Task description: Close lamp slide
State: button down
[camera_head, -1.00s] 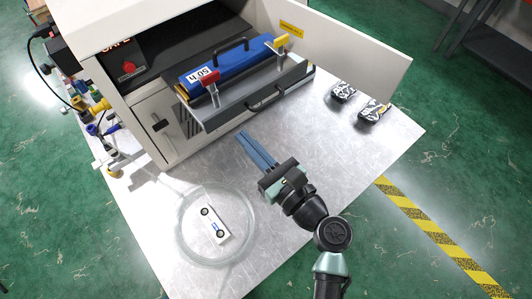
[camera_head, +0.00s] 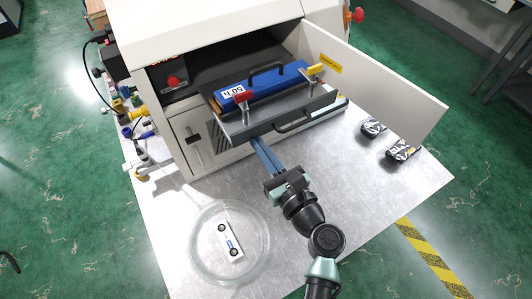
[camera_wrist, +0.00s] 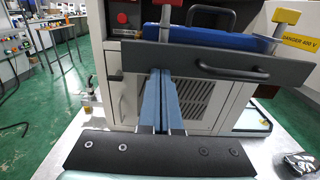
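The lamp slide (camera_head: 240,129) is pulled out of the white machine, carrying a blue lamp unit (camera_head: 270,85) with a black top handle. A red-capped clamp (camera_head: 243,97) and a yellow-capped clamp (camera_head: 316,71) stand on it. The slide's dark front (camera_wrist: 190,58) with its black bar handle (camera_wrist: 232,73) faces me in the wrist view. My gripper (camera_head: 258,144) has its long blue fingers together and empty. The fingertips (camera_wrist: 161,72) appear at the slide front's lower edge, left of the bar handle. I cannot tell whether they touch it.
The machine's door (camera_head: 375,85) stands open at the right with a yellow warning label. A round glass dish (camera_head: 194,255) with a white part (camera_head: 230,242) inside lies at the front left of the metal table. Two dark patterned items (camera_head: 400,149) lie at the right.

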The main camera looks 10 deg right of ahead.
jog(key=b+x, duration=0.3)
jog(key=x, duration=1.2)
jog(key=shift+f, duration=0.1)
